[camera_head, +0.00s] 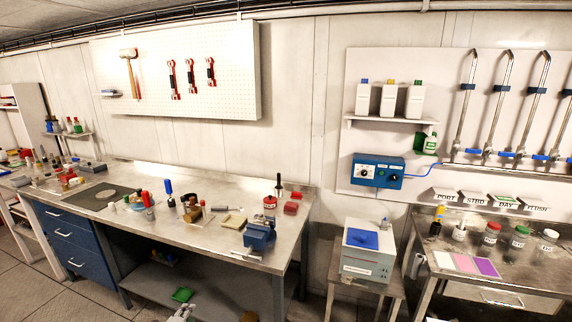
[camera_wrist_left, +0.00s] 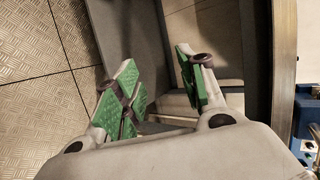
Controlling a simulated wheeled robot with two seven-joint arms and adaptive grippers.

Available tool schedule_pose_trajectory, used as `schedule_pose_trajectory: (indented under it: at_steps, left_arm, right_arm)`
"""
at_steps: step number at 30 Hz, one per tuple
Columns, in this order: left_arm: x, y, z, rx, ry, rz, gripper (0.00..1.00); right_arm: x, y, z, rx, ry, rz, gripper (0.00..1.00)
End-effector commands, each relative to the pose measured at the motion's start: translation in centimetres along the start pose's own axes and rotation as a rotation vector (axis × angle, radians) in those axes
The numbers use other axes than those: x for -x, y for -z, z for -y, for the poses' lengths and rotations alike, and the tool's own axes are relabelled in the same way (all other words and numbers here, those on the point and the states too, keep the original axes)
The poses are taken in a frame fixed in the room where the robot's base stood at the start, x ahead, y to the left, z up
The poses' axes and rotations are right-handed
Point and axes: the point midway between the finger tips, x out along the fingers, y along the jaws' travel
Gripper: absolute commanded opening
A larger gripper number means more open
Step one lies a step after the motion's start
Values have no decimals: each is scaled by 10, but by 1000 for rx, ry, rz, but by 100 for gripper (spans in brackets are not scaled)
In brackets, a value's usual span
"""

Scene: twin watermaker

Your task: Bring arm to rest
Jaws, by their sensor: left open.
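My left gripper (camera_wrist_left: 157,82) is open in the left wrist view, with green pads on both fingers and nothing between them. In the head view it shows small at the bottom edge (camera_head: 181,300), in front of the long steel workbench (camera_head: 215,236) and below its top. Most of my left arm is outside the head view. My right gripper is not seen in either view.
The bench carries a blue vise (camera_head: 260,235) near its front right corner and several tools. A grey-white box with a blue top (camera_head: 368,250) stands on a small table to the right. Patterned floor (camera_wrist_left: 40,70) lies left of the gripper.

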Motion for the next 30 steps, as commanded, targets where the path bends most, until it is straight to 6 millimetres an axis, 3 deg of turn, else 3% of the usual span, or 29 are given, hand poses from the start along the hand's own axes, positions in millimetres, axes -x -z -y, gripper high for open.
schedule_pose_trajectory:
  at_steps: [7, 14, 23, 30]
  left_arm:
    - [5, -24, -97, 486, -154, 91, 41]
    - [30, -25, -202, 811, -291, 201, 41]
    - [86, -4, -327, 1055, -449, 335, 41]
    - [146, 27, -416, 1179, -567, 433, 41]
  right_arm:
    - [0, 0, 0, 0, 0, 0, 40]
    - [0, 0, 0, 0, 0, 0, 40]
    - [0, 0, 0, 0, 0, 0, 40]
    - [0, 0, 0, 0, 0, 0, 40]
